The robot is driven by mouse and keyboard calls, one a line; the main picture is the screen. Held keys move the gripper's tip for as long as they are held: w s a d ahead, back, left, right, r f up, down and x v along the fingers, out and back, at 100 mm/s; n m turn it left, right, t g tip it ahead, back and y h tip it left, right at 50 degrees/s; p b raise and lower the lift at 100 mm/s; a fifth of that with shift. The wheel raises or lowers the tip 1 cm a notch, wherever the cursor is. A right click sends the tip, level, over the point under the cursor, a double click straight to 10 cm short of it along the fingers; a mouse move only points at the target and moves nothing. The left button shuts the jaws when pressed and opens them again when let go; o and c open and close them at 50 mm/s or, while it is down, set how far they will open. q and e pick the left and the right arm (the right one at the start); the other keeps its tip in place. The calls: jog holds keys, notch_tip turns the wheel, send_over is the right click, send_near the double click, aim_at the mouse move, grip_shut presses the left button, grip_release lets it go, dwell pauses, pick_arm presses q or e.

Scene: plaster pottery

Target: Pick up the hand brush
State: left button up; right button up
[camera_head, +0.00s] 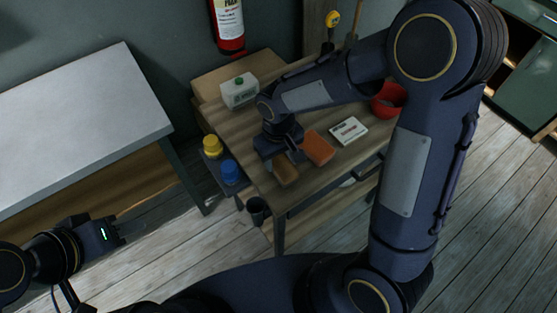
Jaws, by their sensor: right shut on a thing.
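The hand brush (284,171), a brown block-like piece, is at the near left corner of the wooden table. My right gripper (281,157) reaches down from above and is shut on it; its fingers and the brush's far end are partly hidden by the gripper body. I cannot tell whether the brush touches the tabletop. My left gripper (127,231) is at the lower left, away from the table, over the floor; its fingers are dark and small, so their opening is unclear.
On the wooden table (244,139), an orange-brown block (318,148) lies close right of my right gripper. A white box (349,131), a red bowl (389,99) and a white carton (239,91) stand farther off. Yellow (212,146) and blue (230,172) containers stand left of it.

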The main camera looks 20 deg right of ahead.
jog(key=s+a+r+b, duration=0.2)
jog(key=s+a+r, duration=0.7)
jog(key=a+r, duration=0.1)
jog(key=shift+s+a+r, duration=0.2)
jog(key=shift+a+r, duration=0.05)
jog(key=shift+r, duration=0.5)
